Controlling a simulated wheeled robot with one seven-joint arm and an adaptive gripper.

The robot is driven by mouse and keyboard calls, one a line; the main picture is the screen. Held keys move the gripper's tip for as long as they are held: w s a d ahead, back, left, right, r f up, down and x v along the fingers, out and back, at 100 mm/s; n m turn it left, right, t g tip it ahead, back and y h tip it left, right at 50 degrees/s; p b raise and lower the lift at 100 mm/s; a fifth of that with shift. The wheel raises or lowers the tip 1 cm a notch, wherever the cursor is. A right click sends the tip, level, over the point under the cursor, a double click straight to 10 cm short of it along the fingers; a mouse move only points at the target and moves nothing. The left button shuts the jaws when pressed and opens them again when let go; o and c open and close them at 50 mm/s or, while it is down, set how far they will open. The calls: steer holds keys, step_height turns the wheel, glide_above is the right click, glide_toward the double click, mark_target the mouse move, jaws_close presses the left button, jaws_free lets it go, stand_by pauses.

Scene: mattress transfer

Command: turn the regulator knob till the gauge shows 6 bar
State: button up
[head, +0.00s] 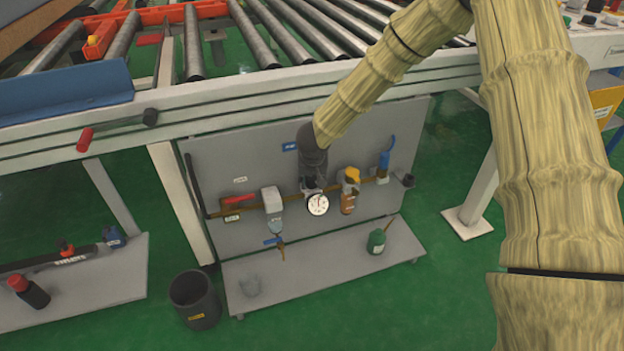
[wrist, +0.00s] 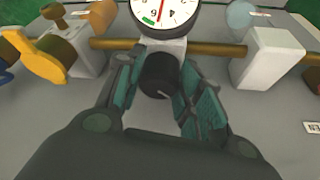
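The pressure gauge (head: 317,204) is a round white dial on the grey panel. It shows inverted and cut off in the wrist view (wrist: 165,12). Its red needle lies between the 4 and the 6, and a green mark sits beside the 6. The dark regulator knob (wrist: 158,76) is next to the gauge, between the two fingers of my gripper (wrist: 160,84). The fingers sit close along both sides of the knob; whether they press on it I cannot tell. In the head view my gripper (head: 311,183) hides the knob.
A brass pipe (head: 252,209) runs across the panel with several valves and fittings, including an orange-yellow handle (wrist: 32,55) in the wrist view. The roller conveyor frame (head: 240,92) passes above. A dark bin (head: 195,299) stands at left.

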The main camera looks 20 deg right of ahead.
steer(key=shift+c, duration=1.4)
steer(key=p, duration=0.2)
steer(key=shift+r+m+p, duration=0.25)
steer(key=shift+m+p, duration=0.05)
steer(key=m+p, duration=0.1)
steer(key=p, duration=0.3)
steer(key=shift+m+h+p, duration=0.3)
steer(key=shift+h+p, duration=0.1)
steer(key=shift+f+m+p, duration=0.25)
steer(key=shift+m+p, duration=0.15)
steer(key=shift+p, duration=0.3)
steer(key=o, duration=1)
steer(key=shift+a+r, duration=0.1)
steer(key=shift+r, duration=0.05)
